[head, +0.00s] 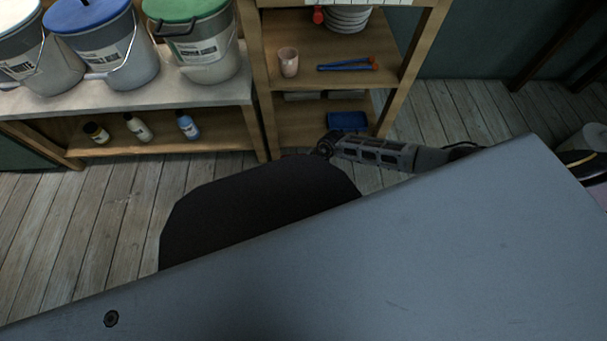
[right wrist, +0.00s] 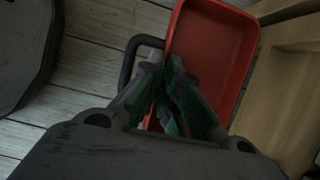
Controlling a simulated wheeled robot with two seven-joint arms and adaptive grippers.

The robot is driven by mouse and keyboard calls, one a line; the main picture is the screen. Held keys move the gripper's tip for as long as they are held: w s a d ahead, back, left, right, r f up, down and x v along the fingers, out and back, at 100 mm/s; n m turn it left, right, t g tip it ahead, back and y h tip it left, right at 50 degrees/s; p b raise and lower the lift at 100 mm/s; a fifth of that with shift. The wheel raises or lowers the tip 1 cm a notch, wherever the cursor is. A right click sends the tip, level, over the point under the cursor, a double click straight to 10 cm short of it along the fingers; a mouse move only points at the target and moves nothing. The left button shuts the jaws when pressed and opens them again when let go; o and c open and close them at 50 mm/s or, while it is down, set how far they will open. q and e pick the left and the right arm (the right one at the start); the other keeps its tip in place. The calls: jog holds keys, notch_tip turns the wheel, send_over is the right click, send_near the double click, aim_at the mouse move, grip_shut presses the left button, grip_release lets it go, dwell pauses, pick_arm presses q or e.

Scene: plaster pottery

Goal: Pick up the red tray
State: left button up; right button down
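The red tray (right wrist: 217,45) shows in the right wrist view, a shallow rectangular tray seen at a slant. My right gripper (right wrist: 167,66) is at the tray's left long wall. Its two fingers with green inner pads come together at the tips, with the tray's wall between them, and it looks shut on that wall. Part of the tray's near end is hidden behind the fingers and gripper body. My left gripper is in neither view.
The wooden shelf (head: 412,55) holds a blue tray (head: 347,121) on its low board, with a cup (head: 288,62) above. Its wood edge (right wrist: 290,90) is close to the red tray's right side. Lidded buckets (head: 195,45) stand on the left bench. Plank floor lies in front.

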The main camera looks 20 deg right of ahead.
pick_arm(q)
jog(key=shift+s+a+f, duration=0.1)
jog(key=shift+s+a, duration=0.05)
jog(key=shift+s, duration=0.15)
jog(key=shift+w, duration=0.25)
